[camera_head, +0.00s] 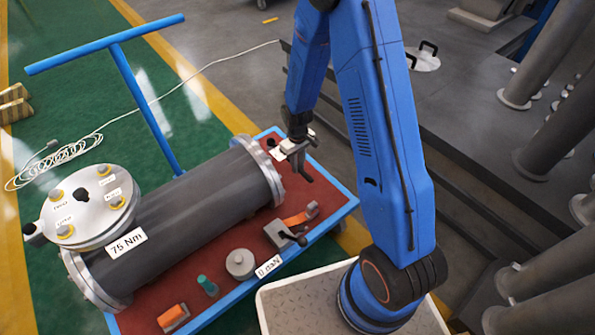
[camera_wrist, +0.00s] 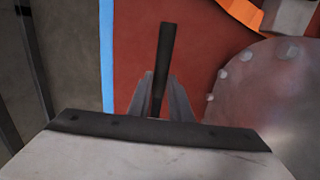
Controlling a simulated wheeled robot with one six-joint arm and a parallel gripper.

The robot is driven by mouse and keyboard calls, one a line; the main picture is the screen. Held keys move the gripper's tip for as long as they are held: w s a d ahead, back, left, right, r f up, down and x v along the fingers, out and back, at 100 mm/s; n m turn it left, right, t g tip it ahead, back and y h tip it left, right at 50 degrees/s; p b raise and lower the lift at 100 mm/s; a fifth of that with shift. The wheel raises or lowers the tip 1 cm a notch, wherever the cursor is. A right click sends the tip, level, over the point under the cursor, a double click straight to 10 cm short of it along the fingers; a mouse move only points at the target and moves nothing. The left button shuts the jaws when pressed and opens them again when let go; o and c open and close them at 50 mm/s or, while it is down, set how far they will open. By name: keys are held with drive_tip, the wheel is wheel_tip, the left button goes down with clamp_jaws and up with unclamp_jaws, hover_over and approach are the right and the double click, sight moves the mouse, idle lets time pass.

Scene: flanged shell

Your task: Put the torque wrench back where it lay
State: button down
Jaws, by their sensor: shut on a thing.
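My gripper (camera_head: 298,147) is over the far right end of the red-topped cart, just beyond the shell's right flange. It is shut on a dark, slim bar, which I take to be the torque wrench (camera_head: 303,167). In the wrist view the bar (camera_wrist: 164,55) stands between the two fingers (camera_wrist: 160,98) and reaches past their tips. Its rear part is hidden behind the gripper body. I cannot tell whether it touches the red top. The dark grey flanged shell (camera_head: 185,222) lies along the cart, labelled 75 Nm.
The red cart top (camera_head: 225,290) has a blue rim and a blue T-handle (camera_head: 140,95). Near its front lie an orange-strapped clamp (camera_head: 285,228), a grey round piece (camera_head: 240,263), a teal-topped piece (camera_head: 207,285) and an orange block (camera_head: 173,317). A round lid (camera_head: 88,207) rests on the shell's left end.

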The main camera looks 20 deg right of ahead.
drive_tip(key=shift+f, duration=2)
drive_tip(key=c, duration=1.6)
unclamp_jaws()
drive_tip(key=shift+f, duration=0.1)
